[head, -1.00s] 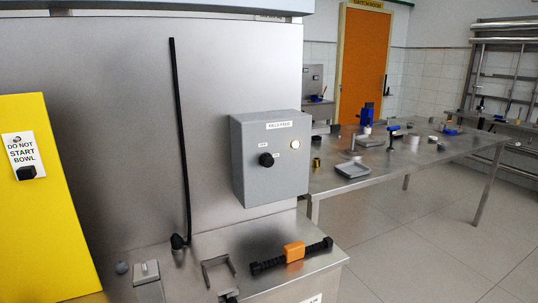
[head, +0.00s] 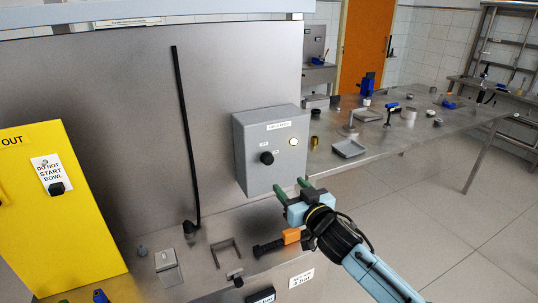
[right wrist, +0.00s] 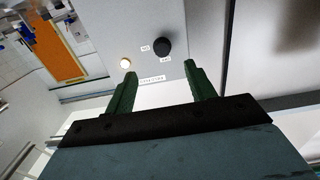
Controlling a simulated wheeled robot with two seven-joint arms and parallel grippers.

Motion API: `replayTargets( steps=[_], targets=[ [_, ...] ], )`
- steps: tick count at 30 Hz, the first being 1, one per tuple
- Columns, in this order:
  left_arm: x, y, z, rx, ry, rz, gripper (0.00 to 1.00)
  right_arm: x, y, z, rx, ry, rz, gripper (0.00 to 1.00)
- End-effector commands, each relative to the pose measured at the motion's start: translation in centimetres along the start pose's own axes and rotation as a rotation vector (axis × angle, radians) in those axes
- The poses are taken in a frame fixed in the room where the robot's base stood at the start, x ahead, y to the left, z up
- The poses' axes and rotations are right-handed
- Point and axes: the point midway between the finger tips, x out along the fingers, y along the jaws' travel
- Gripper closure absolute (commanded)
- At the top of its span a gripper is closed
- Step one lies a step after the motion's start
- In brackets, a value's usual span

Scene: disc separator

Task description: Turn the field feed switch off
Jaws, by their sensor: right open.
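The field feed box (head: 270,180) is a grey case on the steel panel, with a label on top. Its black round switch knob (head: 267,158) sits on the front face, and a pale lit lamp (head: 293,142) is to its right. In the right wrist view the knob (right wrist: 163,47) lies beyond the fingertips, between their lines, with the lamp (right wrist: 126,63) to its left. My right gripper (head: 290,188) has green fingers, open and empty, in front of the box's lower right, apart from the knob. My left gripper is not clearly in view.
A yellow panel (head: 60,215) with a "do not start bowl" tag stands at the left. A black-and-orange tool (head: 290,236) lies on the steel ledge below the box, partly behind my right gripper. A steel table (head: 440,135) with several items is at the right.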

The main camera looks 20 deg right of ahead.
Motion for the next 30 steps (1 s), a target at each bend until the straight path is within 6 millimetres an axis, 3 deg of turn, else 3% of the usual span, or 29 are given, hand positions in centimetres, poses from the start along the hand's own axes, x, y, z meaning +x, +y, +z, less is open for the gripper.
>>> replayTargets(
  steps=[1,5,21,30],
  targets=[
    [-0.2,0.2,0.0,-0.001,0.0,0.002,0.64,0.1,-0.1,-0.9,0.003,0.015,-0.004,0.45],
    [-0.2,0.2,0.0,-0.001,-0.001,0.002,0.64,0.9,-0.1,-1.4,0.006,0.025,-0.006,0.45],
    [-0.6,-0.3,0.3,0.001,-0.006,-0.004,0.64,9.9,-0.2,-1.4,0.006,0.022,-0.005,0.45],
    [-0.5,-0.4,0.3,0.001,-0.006,-0.004,0.64,12.9,-0.2,-1.4,0.005,0.021,-0.006,0.45]
  ],
)
